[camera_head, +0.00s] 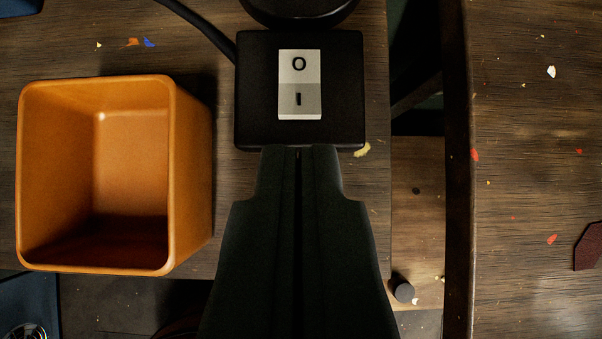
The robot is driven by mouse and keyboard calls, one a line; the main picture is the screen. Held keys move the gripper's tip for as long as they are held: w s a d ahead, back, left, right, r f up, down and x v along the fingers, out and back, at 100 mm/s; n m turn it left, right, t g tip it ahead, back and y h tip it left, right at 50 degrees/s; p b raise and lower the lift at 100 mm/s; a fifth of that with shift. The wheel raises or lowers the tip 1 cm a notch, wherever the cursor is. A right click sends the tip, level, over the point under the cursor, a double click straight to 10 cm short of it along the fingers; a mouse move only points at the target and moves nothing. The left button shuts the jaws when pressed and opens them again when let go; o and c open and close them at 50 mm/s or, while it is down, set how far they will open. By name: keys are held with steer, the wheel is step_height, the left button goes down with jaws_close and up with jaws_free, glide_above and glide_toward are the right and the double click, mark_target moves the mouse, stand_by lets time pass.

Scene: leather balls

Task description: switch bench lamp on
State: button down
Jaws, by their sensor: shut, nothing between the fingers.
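A black switch box (252,95) sits on the wooden bench at top centre. It carries a pale rocker switch (299,84) with an O on its far half and an I on its near half. A round black base (300,8), probably the lamp's, is cut off at the top edge. My gripper (300,150) is shut and empty. Its tips overlap the near edge of the box in the picture, just below the rocker. I cannot tell whether they touch the box.
An empty orange leather box (190,180) stands left of my gripper. A black cable (203,25) runs behind it to the switch box. A gap separates this bench from another wooden surface (540,110) at right, with scattered scraps and a dark red piece (589,247).

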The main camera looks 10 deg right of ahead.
mark_target(298, 95)
steer(key=shift+x, duration=3.05)
steer(key=shift+s+f, duration=0.1)
steer(key=shift+f, duration=0.05)
steer(key=shift+f, duration=0.25)
steer(key=shift+r, duration=0.25)
steer(key=shift+r, duration=0.6)
steer(key=shift+s+r, duration=0.1)
steer(key=shift+s, duration=0.05)
